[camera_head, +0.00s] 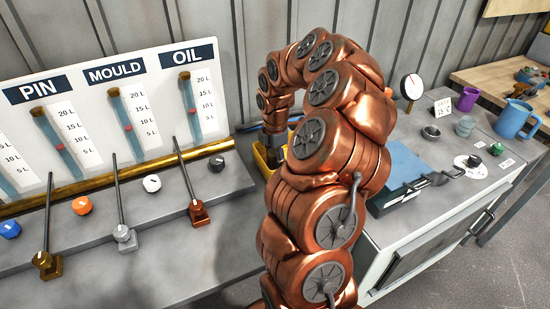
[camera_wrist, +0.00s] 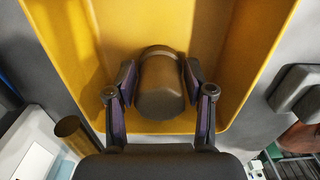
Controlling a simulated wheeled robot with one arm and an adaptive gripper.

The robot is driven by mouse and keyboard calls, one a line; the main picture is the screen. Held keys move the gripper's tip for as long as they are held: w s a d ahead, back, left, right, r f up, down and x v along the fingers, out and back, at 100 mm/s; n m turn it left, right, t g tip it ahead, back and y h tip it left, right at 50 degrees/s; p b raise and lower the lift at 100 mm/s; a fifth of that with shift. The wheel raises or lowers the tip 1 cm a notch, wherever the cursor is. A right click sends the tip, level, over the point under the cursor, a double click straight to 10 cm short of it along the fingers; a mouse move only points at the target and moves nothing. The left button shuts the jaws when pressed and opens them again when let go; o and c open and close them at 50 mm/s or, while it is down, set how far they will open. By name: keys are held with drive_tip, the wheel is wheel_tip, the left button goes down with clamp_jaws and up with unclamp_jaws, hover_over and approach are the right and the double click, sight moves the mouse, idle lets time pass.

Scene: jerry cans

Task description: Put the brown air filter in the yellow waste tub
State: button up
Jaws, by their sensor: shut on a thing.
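The brown air filter (camera_wrist: 162,88) is a short dark brown cylinder in the wrist view. My gripper (camera_wrist: 160,82) is shut on it, one finger on each side. The filter and fingers are over the yellow waste tub (camera_wrist: 105,30), within its walls as seen from the wrist. I cannot tell whether the filter touches the tub's floor. In the head view only part of the yellow tub (camera_head: 262,162) shows behind my copper arm, and the filter is hidden there.
Left of the tub stands a gauge board (camera_head: 105,125) with several levers and knobs in front. To the right, a bench holds a blue sheet (camera_head: 405,165), a dial (camera_head: 411,88), a purple cup (camera_head: 467,99) and a blue mug (camera_head: 514,120).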

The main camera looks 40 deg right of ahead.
drive_tip(key=shift+f, duration=0.15)
drive_tip(key=o, duration=1.4)
